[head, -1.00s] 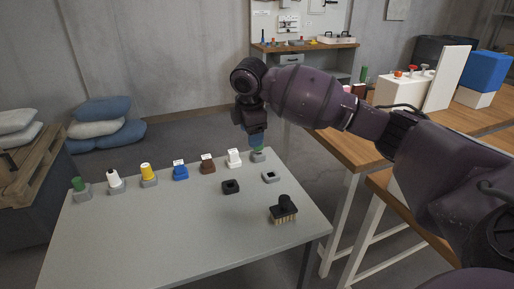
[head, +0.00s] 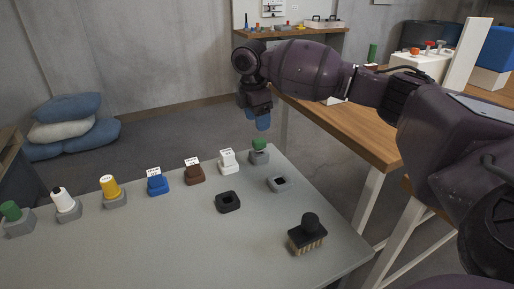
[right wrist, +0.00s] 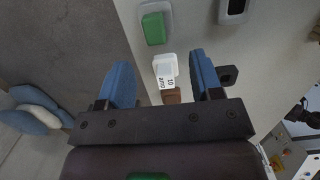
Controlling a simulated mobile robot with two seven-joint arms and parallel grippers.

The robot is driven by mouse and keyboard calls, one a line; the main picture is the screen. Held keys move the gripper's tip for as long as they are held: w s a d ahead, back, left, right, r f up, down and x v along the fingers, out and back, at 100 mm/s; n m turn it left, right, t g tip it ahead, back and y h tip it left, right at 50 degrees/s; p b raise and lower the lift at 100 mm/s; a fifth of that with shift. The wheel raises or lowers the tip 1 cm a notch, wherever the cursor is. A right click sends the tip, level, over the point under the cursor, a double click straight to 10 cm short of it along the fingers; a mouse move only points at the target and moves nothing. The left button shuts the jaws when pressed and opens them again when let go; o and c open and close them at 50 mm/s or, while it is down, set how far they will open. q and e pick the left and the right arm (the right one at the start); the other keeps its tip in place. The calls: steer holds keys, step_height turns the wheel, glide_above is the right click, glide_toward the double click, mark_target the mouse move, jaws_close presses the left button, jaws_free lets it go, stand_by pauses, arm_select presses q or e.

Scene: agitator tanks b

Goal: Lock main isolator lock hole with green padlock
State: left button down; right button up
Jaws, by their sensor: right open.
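A green block (head: 259,145), which may be the green padlock, sits in a grey holder at the back right corner of the grey table. It also shows in the right wrist view (right wrist: 153,28). Another green piece (head: 11,210) stands in a holder at the far left; I cannot tell which is the padlock. My right gripper (head: 263,121) hangs above the back right green block, blue fingers down, apart from it. In the right wrist view the gripper (right wrist: 160,65) is open and empty, with the green block beyond the fingertips. I cannot make out the isolator lock hole. My left gripper is out of view.
A row of coloured pieces, including a labelled white one (head: 227,161), a brown one (head: 195,172) and a blue one (head: 158,184), lines the table's back edge. A black socket (head: 228,202), a grey socket (head: 279,184) and a brush (head: 307,236) lie nearer. The table's front is clear.

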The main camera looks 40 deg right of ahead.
mark_target(259, 140)
step_height(259, 140, down, 3)
steer(key=shift+w+d+f, duration=0.1)
steer(key=shift+d+f, duration=0.05)
steer(key=shift+f+b, duration=0.25)
steer(key=shift+b, duration=0.15)
steer(key=f, duration=0.1)
steer(key=f+b, duration=0.1)
steer(key=f, duration=0.2)
steer(key=shift+w+d+f+b, duration=0.2)
steer(key=shift+d+f+b, duration=0.05)
steer(key=shift+d+b, duration=0.15)
steer(key=shift+f, duration=0.2)
steer(key=shift+r, duration=0.1)
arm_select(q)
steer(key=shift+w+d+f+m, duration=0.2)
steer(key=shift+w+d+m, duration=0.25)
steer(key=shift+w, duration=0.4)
arm_select(e)
steer(key=shift+r, duration=0.15)
steer(key=shift+c, duration=0.4)
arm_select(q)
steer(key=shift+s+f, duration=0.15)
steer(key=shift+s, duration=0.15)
arm_select(e)
steer(key=c, duration=1)
